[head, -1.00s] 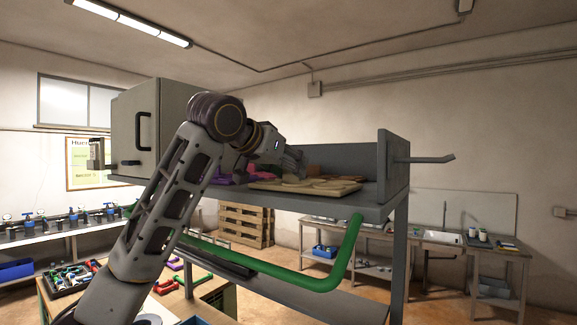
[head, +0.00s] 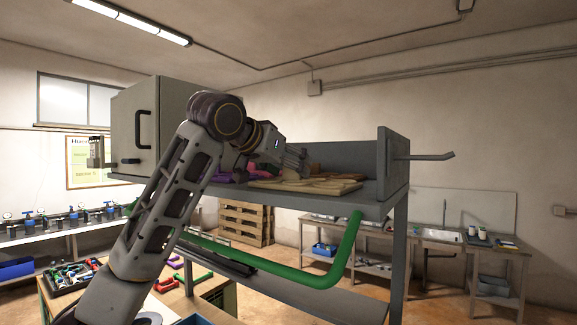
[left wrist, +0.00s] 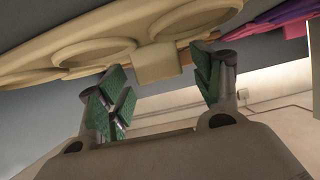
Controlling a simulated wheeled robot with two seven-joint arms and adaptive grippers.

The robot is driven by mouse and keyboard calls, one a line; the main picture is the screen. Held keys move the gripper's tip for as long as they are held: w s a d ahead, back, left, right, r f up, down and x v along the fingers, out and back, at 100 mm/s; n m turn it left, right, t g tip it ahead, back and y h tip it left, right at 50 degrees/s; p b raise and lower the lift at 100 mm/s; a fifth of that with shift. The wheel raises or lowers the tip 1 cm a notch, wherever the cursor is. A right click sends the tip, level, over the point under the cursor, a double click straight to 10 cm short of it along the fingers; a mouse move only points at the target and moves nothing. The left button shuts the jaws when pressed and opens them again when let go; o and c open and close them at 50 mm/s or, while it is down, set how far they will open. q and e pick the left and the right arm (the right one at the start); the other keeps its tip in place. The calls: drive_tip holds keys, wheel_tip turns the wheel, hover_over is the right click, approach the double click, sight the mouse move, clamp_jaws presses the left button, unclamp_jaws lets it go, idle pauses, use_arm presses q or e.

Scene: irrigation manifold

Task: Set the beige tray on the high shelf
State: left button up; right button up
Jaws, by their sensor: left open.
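The beige tray (head: 305,186) lies on the high shelf (head: 375,197), near its front edge; in the left wrist view it (left wrist: 125,40) fills the upper part, with round recesses and a square tab. Whether a finger touches the tray I cannot tell. My right gripper is not in view.
Purple pieces (head: 232,171) and brownish pieces (head: 345,158) lie on the shelf beside and behind the tray. A grey cabinet (head: 165,125) stands at its left end, an upright side panel (head: 393,160) at its right. A green pipe (head: 320,280) runs below.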

use_arm(q)
drive_tip(key=shift+r, duration=0.15)
drive_tip(key=shift+s+a+r, duration=0.15)
drive_tip(key=shift+s+a, duration=0.15)
drive_tip(key=shift+s, duration=0.1)
drive_tip(key=b+v, duration=0.3)
drive_tip(key=v, duration=0.8)
drive_tip(key=shift+b, duration=0.35)
